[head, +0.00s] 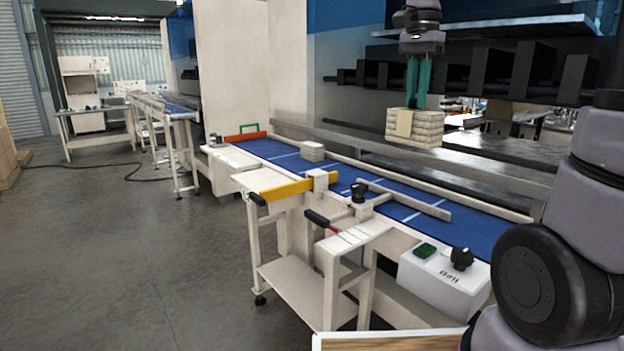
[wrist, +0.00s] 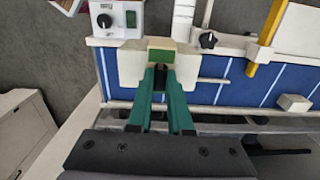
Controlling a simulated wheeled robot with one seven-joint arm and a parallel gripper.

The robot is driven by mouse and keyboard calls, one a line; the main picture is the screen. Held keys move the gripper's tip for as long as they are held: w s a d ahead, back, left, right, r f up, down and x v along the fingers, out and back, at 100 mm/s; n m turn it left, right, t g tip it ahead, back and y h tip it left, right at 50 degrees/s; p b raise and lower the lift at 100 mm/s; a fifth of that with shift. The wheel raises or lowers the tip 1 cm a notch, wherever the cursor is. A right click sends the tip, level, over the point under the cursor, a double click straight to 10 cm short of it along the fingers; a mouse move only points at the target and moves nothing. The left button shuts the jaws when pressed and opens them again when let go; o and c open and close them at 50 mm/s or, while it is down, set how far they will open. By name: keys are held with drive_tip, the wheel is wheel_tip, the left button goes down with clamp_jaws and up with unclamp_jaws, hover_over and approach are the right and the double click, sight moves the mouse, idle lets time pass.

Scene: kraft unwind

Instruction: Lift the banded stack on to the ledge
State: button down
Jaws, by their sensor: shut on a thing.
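The banded stack (head: 427,128) is a block of several pale layers with a tan band around it. In the head view it hangs level below my gripper (head: 417,100), whose green fingers are shut on it from above. The stack shows as a cream block under the fingers in the wrist view (wrist: 130,66). Behind the belt runs a long grey metal ledge (head: 345,139). The stack appears in front of or above it, with no contact visible; I cannot tell the exact gap. The underside of the stack is hidden in the wrist view.
A white control box (head: 440,280) stands in front. A metal shelf (head: 490,28) is close above. Open floor lies left.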

drive_tip(key=shift+s+a, duration=0.15)
drive_tip(key=shift+a, duration=0.05)
drive_tip(key=shift+s+a, duration=0.9)
drive_tip(key=shift+a, duration=0.2)
drive_tip(key=shift+s+a, duration=0.85)
drive_tip(key=shift+a, duration=0.25)
drive_tip(key=w+a, duration=0.7)
drive_tip(key=w, duration=0.2)
drive_tip(key=shift+w+a, duration=0.2)
drive_tip(key=shift+w, duration=0.1)
drive_tip(key=shift+a, duration=0.1)
drive_tip(key=w+a, duration=0.7)
drive_tip(key=w, duration=0.2)
drive_tip(key=shift+w, duration=0.2)
drive_tip(key=shift+a, duration=0.15)
drive_tip(key=w+a, duration=0.7)
drive_tip(key=w, duration=0.2)
drive_tip(key=shift+w+a, duration=0.15)
drive_tip(key=shift+w, duration=0.1)
idle(0.4)
